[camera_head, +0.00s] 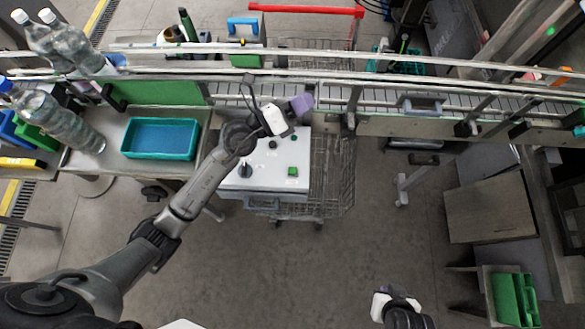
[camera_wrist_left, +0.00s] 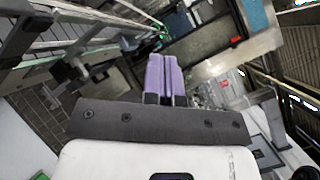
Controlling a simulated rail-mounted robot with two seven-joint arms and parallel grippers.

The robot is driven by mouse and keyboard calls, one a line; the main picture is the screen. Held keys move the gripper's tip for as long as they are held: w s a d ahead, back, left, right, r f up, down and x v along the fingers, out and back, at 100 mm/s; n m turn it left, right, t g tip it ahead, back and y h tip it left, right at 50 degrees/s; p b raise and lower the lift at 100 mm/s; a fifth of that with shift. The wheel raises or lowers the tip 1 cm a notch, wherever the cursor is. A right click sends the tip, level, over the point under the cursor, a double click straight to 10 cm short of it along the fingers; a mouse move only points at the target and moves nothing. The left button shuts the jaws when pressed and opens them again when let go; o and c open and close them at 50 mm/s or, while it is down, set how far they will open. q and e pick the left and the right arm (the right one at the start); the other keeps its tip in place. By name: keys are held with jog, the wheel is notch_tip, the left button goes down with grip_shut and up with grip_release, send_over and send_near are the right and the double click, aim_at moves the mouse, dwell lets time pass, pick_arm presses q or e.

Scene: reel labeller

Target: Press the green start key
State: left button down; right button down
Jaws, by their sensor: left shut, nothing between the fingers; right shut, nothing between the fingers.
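The green start key (camera_head: 292,171) sits at the right front of the top of a white control box (camera_head: 265,182). The box also carries a black knob and small dark buttons. My left gripper (camera_head: 301,104) is over the back edge of the box, behind the green key and apart from it in the picture. Its purple fingers are shut together and empty, as the left wrist view (camera_wrist_left: 166,78) also shows. I cannot pick out the green key in the wrist view. My right gripper (camera_head: 380,304) is at the bottom of the head view, far from the box; its fingers hardly show.
A conveyor (camera_head: 380,98) with metal rails runs behind the box. A teal tray (camera_head: 160,139) lies on the bench to the left, with large bottles (camera_head: 60,118) beyond it. A wire cart (camera_head: 333,175) stands right of the box. The floor in front is clear.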

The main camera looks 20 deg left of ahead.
pick_arm(q)
notch_tip(320, 180, down, 8)
jog(key=s+f+m+g+y, duration=0.1)
jog(key=s+m+g+y, duration=0.1)
jog(key=m+g, duration=0.25)
jog(key=g+y, duration=0.3)
jog(key=g, duration=0.3)
send_over(291, 169)
notch_tip(291, 169, down, 6)
jog(key=r, duration=0.1)
jog(key=shift+f, duration=0.25)
jog(key=shift+w+f, duration=0.1)
notch_tip(291, 169, down, 6)
jog(key=b, duration=0.6)
jog(key=shift+f, duration=0.15)
jog(key=shift+f+b, duration=0.7)
jog(key=shift+f, duration=0.45)
jog(key=shift+f, duration=0.4)
